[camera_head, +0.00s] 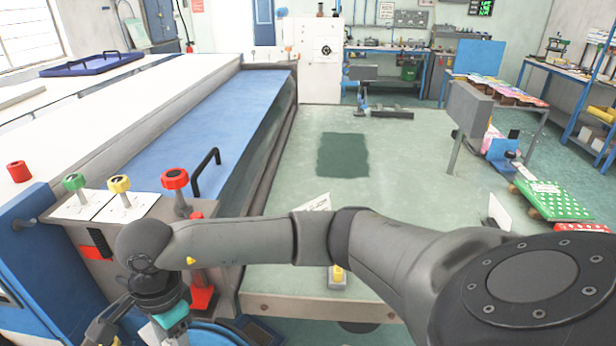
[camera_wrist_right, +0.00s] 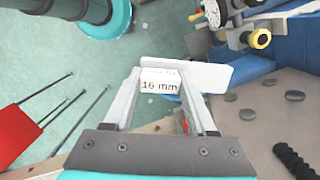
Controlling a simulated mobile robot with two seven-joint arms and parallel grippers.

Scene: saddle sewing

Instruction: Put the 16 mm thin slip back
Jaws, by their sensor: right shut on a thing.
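The 16 mm slip (camera_wrist_right: 205,76) is a thin white plate with a white block marked "16 mm" at its left end. It shows in the right wrist view, where my right gripper (camera_wrist_right: 165,90) is shut on the block between its two fingers. The plate sticks out past the finger on the right. In the head view my right arm reaches across to the lower left, and its gripper is partly cut off at the bottom edge. The slip cannot be made out clearly there. My left gripper is not in view.
Green (camera_head: 75,183), yellow (camera_head: 120,185) and red (camera_head: 175,180) knobs stand on the machine's end, near a black handle (camera_head: 206,172). The green table (camera_head: 270,280) is mostly bare.

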